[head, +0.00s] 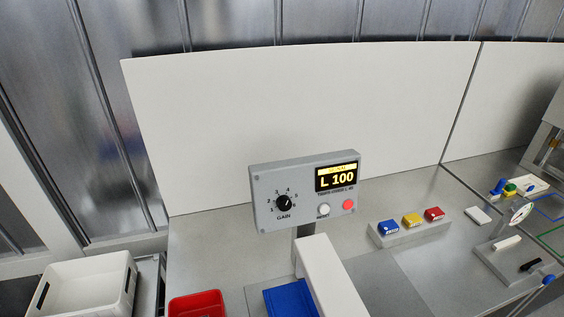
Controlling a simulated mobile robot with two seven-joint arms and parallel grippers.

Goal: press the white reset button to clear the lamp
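A grey control box (262,195) stands on a post on the steel table. The white reset button (323,210) is at the lower middle of its face, with a small label below it. A round red lamp or button (348,204) sits to its right; I cannot tell whether it is lit. The display (337,178) reads "L 100" under a yellow bar with blurred text. A black gain knob (284,203) is on the left of the face.
A red tray (196,304), a blue tray (291,299) and a white crate (83,286) are at lower left. A grey block with blue, yellow and red pieces (412,233) lies right of the box.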

